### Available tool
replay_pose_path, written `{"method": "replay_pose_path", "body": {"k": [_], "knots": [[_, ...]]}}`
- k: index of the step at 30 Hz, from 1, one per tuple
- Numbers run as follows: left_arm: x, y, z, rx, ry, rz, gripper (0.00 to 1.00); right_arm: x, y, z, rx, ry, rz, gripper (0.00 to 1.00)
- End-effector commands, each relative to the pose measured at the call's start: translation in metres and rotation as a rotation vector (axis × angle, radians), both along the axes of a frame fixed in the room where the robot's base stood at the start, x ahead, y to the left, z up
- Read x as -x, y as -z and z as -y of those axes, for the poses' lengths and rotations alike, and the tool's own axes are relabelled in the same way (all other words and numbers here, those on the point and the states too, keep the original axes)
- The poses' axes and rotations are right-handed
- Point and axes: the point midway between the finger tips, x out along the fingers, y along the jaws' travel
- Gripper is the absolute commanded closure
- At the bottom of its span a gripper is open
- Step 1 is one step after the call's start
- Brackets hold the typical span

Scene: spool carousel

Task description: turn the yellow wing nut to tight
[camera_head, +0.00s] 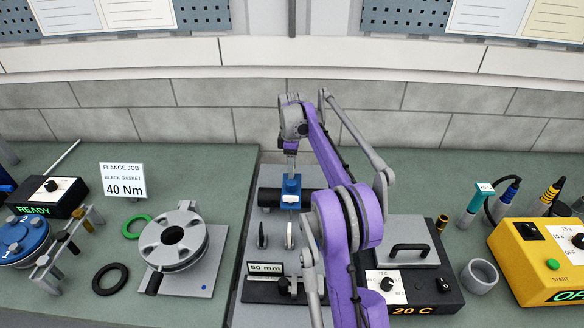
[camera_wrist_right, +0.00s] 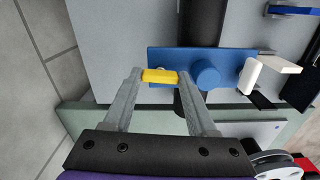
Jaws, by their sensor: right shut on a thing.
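The yellow wing nut (camera_wrist_right: 160,76) lies between the two grey fingertips of my right gripper (camera_wrist_right: 160,80) in the right wrist view. The fingers are shut on it, one at each end. It sits over a blue block (camera_wrist_right: 225,62) with a round blue knob (camera_wrist_right: 206,75) beside it. In the head view my right gripper (camera_head: 291,168) points down at the same blue block (camera_head: 291,190); the wing nut is hidden there. Any mark for tight is not visible. My left gripper is not in view.
A black cylinder (camera_head: 268,197) runs by the blue block. A "50 mm" sign (camera_head: 265,268) stands in front. A grey flange (camera_head: 175,238) and black ring (camera_head: 110,279) lie left. A black "20 C" box (camera_head: 430,285) and yellow box (camera_head: 540,260) stand right.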

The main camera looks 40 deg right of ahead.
Motion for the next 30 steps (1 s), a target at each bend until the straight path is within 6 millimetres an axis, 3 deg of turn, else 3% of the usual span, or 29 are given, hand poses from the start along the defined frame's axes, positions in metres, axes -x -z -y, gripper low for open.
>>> {"method": "replay_pose_path", "body": {"k": [11, 30], "knots": [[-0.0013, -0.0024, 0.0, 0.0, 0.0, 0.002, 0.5, 0.0001, -0.0004, 0.0004, 0.0, 0.143, 0.0, 0.98], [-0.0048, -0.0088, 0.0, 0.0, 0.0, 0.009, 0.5, 0.0003, -0.0005, 0.0004, 0.001, 0.733, -0.001, 0.98]]}}
